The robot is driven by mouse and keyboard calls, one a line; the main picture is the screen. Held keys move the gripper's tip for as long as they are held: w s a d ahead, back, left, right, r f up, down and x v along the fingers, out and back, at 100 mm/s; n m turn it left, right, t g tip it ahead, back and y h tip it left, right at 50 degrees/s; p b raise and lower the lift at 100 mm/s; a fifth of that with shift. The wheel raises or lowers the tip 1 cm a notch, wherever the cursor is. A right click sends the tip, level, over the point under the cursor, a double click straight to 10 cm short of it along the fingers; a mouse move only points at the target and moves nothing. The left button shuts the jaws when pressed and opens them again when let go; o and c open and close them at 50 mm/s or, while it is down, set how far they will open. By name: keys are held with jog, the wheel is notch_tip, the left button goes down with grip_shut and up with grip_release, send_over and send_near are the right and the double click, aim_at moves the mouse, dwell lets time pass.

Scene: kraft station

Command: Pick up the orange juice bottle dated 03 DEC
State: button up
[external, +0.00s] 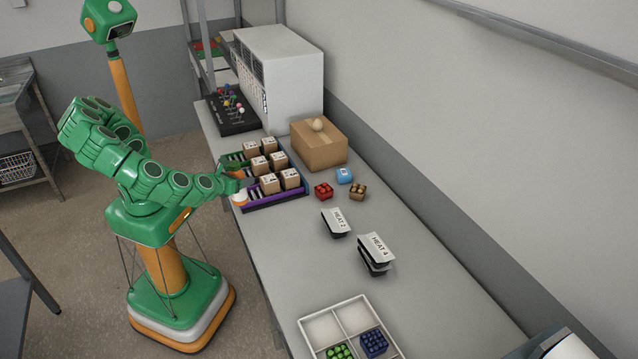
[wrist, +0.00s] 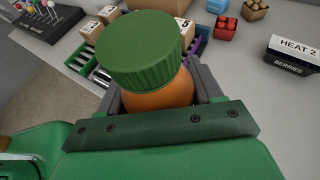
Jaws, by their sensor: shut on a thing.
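An orange juice bottle with a green ribbed cap (wrist: 140,50) is between the jaws of my gripper (wrist: 155,100) in the wrist view. My gripper is shut on the bottle's orange body (wrist: 165,95). No date shows on the bottle from this angle, so I cannot read it. In the external view my gripper (external: 238,184) is at the table's left edge, beside the near corner of the purple-edged rack. The bottle is small and mostly hidden there.
A rack (external: 278,199) with several cardboard cubes and lying utensils stands beside my gripper. A cardboard box (external: 318,150) with an egg-like object on top is behind it. Small red, blue and brown boxes and black HEAT trays (external: 336,223) lie to the right. A white divided tray (external: 322,325) is nearer.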

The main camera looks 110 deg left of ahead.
jog(key=s+d+r, duration=0.1)
jog(key=s+r, duration=0.2)
jog(key=s, duration=0.4)
jog(key=shift+s+r, duration=0.25)
jog(key=shift+s, duration=0.15)
